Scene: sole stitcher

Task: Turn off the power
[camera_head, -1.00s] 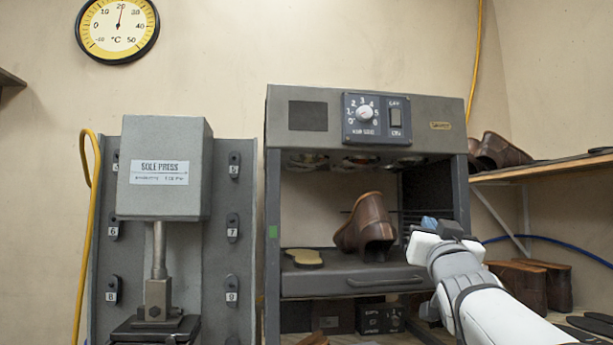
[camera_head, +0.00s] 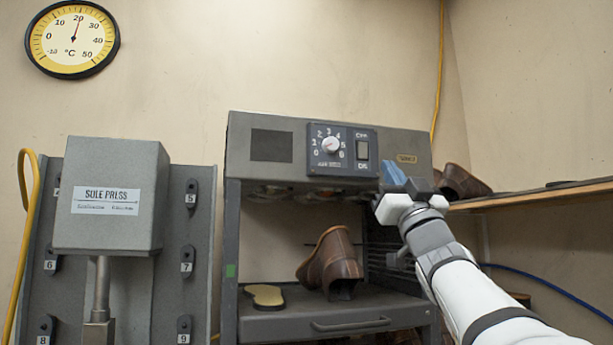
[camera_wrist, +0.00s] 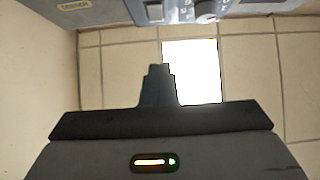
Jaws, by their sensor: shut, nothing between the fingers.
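The grey machine (camera_head: 320,330) has a dark control panel (camera_head: 343,170) on its upper front. On the panel are a white round dial (camera_head: 331,144) and, to its right, a rocker switch (camera_head: 362,150) with small labels above and below it. I cannot tell which side is pressed. My gripper (camera_head: 393,173) is shut and empty, just right of the panel and a little below the switch, apart from it as far as I can see. In the wrist view my gripper (camera_wrist: 158,72) points toward the panel, where the switch (camera_wrist: 155,12) and dial (camera_wrist: 206,12) show at the top edge.
A brown shoe (camera_head: 332,260) and a yellowish sole (camera_head: 264,296) rest on the machine's shelf. A sole press (camera_head: 112,195) stands to the left. A wooden shelf (camera_head: 540,195) with shoes is at the right. The space before the panel is clear.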

